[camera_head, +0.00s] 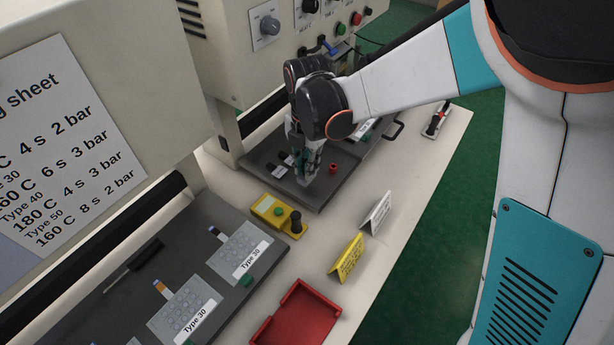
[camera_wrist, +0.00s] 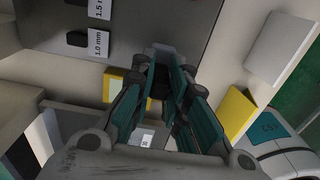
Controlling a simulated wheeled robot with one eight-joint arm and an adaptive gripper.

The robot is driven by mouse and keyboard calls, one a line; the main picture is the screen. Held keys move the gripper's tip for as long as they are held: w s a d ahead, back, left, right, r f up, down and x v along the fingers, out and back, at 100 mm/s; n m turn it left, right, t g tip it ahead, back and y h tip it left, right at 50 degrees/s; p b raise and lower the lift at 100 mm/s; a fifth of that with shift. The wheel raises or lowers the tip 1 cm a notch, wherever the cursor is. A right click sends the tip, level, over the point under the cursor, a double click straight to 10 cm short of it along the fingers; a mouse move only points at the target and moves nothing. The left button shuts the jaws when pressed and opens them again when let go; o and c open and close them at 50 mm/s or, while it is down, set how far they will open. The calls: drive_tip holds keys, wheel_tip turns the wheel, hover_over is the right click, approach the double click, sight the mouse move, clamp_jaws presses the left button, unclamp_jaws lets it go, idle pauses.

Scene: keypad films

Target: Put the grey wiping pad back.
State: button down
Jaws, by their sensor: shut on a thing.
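My gripper (camera_head: 306,172) is over the dark grey plate (camera_head: 330,190) near the middle of the bench, pointing down. In the wrist view its teal fingers (camera_wrist: 160,92) are closed in on a dark piece (camera_wrist: 159,84) between the tips. I take this piece to be the grey wiping pad, but the fingers cover most of it and its outline is unclear. In the head view the arm and fingers hide the pad. I cannot tell whether it touches the plate.
Yellow (camera_head: 346,258) and white (camera_head: 376,213) signs stand on the bench. A red tray (camera_head: 298,314) and keypad films (camera_head: 240,250) are nearer. The machine box (camera_head: 235,65) rises behind.

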wheel_tip(320, 180, down, 4)
drive_tip(key=shift+b, duration=1.2)
drive_tip(key=shift+r, duration=0.1)
drive_tip(key=c, duration=1.6)
unclamp_jaws()
drive_tip(key=shift+o, duration=0.2)
wheel_tip(320, 180, up, 12)
drive_tip(key=p, duration=0.4)
